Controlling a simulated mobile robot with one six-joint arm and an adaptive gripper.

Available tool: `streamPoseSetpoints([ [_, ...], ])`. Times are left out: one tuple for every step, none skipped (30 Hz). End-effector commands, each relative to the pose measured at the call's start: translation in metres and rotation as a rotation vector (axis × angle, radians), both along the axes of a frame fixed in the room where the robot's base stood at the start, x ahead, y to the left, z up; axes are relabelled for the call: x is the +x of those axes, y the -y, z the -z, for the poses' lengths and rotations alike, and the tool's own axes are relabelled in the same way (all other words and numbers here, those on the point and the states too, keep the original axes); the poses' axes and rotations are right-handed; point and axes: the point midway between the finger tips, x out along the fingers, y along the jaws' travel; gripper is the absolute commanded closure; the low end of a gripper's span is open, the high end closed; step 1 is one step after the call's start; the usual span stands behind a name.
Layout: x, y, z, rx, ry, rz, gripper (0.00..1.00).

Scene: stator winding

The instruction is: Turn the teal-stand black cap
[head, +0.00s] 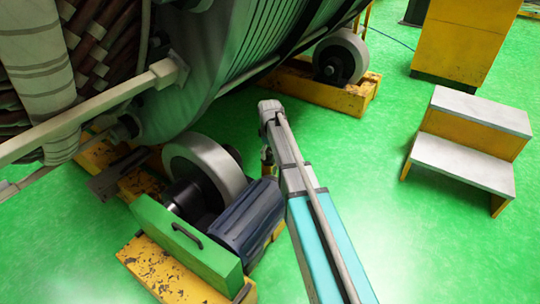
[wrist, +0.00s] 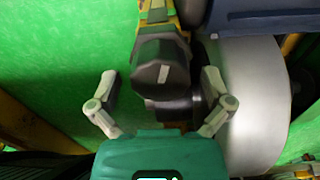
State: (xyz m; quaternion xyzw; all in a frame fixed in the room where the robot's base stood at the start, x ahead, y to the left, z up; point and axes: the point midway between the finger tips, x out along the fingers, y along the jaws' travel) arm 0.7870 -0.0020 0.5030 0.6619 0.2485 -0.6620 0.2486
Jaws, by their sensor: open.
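In the wrist view, a black cap (wrist: 158,76) with a pale bar mark on its face sits in the middle, facing me. Behind it is a post with yellow and olive-grey parts (wrist: 157,14); a teal stand is not clear to me. My gripper (wrist: 160,90) is open, with one grey finger left and one right of the cap, both apart from it in the picture. Depth between fingertips and cap is hard to tell. In the head view my arm hides the gripper and the cap.
A pale roller wheel (wrist: 250,100) stands close on the right in the wrist view. In the head view, a blue motor (head: 243,222) and green bracket (head: 185,240) stand left of my arm, under the large stator (head: 215,75). Steps (head: 470,145) stand right; green floor between is clear.

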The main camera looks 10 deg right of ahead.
Motion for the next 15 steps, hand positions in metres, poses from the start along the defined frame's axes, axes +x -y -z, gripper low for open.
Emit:
streamPoseSetpoints([
  [0.0, 0.0, 0.0016, 0.0, 0.0, 0.0, 0.0],
  [0.0, 0.0, 0.0017, 0.0, 0.0, 0.0, 0.0],
  [0.0, 0.0, 0.0018, 0.0, 0.0, 0.0, 0.0],
  [0.0, 0.0, 0.0018, 0.0, 0.0, 0.0, 0.0],
  [0.0, 0.0, 0.0017, 0.0, 0.0, 0.0, 0.0],
  [0.0, 0.0, 0.0016, 0.0, 0.0, 0.0, 0.0],
  [0.0, 0.0, 0.0015, 0.0, 0.0, 0.0, 0.0],
  [0.0, 0.0, 0.0015, 0.0, 0.0, 0.0, 0.0],
  [0.0, 0.0, 0.0014, 0.0, 0.0, 0.0, 0.0],
  [0.0, 0.0, 0.0014, 0.0, 0.0, 0.0, 0.0],
  [0.0001, -0.0001, 0.0014, 0.0, 0.0, 0.0, 0.0],
  [0.0001, -0.0001, 0.0014, 0.0, 0.0, 0.0, 0.06],
  [0.0001, -0.0001, 0.0014, 0.0, 0.0, 0.0, 0.11],
  [0.0, -0.0001, 0.0014, 0.0, 0.0, 0.0, 0.17],
  [0.0, -0.0001, 0.0014, 0.0, 0.0, 0.0, 0.24],
])
